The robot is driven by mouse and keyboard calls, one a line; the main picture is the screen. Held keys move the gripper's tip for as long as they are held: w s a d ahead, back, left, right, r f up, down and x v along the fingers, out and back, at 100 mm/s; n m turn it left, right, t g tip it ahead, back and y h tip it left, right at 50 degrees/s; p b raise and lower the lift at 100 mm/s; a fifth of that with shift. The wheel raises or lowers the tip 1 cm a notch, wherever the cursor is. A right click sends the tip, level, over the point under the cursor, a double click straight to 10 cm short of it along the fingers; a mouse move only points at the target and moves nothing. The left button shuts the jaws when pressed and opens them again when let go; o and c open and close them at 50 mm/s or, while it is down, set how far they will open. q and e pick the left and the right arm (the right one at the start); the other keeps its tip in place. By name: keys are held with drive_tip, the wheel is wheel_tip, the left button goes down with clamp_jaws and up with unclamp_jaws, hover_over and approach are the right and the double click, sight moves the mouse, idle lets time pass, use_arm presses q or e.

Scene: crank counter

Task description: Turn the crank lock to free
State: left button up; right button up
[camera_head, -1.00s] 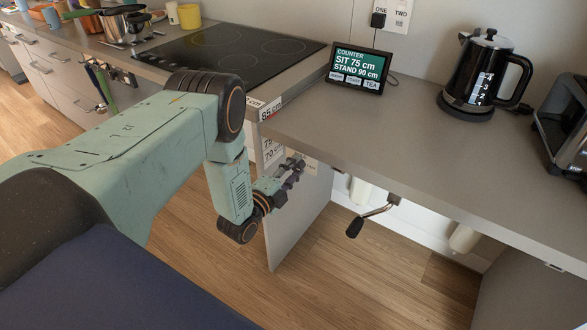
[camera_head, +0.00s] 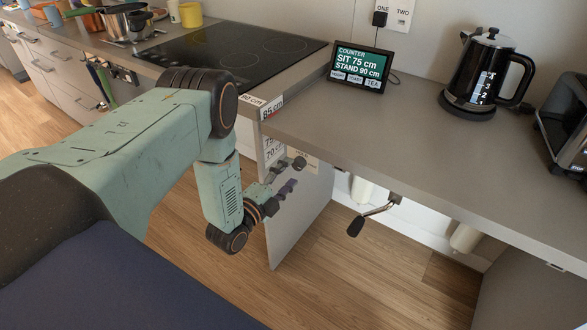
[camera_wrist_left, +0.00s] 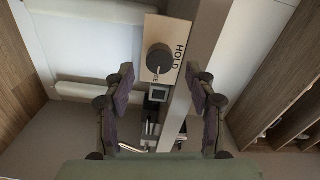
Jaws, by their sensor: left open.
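The crank lock is a dark round knob (camera_head: 299,163) on a pale label plate (camera_head: 312,162), on the side panel under the counter's left end. In the left wrist view the knob (camera_wrist_left: 159,59) sits on the plate, with HOLD readable beside it and another word partly hidden. I cannot tell which way the knob is set. My left gripper (camera_head: 283,178) is open and empty in front of the panel. In the left wrist view its fingers (camera_wrist_left: 160,77) stand either side of the knob's line, apart from it. The crank handle (camera_head: 368,215) hangs under the counter's front edge.
The grey counter (camera_head: 400,150) carries a display (camera_head: 358,68), a kettle (camera_head: 485,72) and a toaster (camera_head: 565,125). A hob (camera_head: 235,45) is at the left. The side panel (camera_head: 300,220) stands beside my gripper. Open floor lies below the counter.

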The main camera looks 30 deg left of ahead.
use_arm(q)
drive_tip(key=s, duration=0.8)
drive_tip(key=shift+s+a, duration=0.2)
drive_tip(key=shift+a, duration=0.15)
drive_tip(key=s+d+f+n+g, duration=0.4)
drive_tip(key=s+f+n+g, duration=0.55)
drive_tip(key=f+n, duration=0.3)
drive_tip(key=s+d+r+n+g, duration=0.1)
drive_tip(key=s+d+n+g, duration=0.1)
drive_tip(key=s, duration=0.7)
drive_tip(key=s+d+r+n+g+y+b, duration=0.1)
drive_tip(key=s+d+g, duration=0.3)
drive_tip(key=s, duration=0.5)
drive_tip(key=shift+s+d+r+n+g, duration=0.45)
drive_tip(key=shift+n+g, duration=0.4)
drive_tip(key=shift+g, duration=0.4)
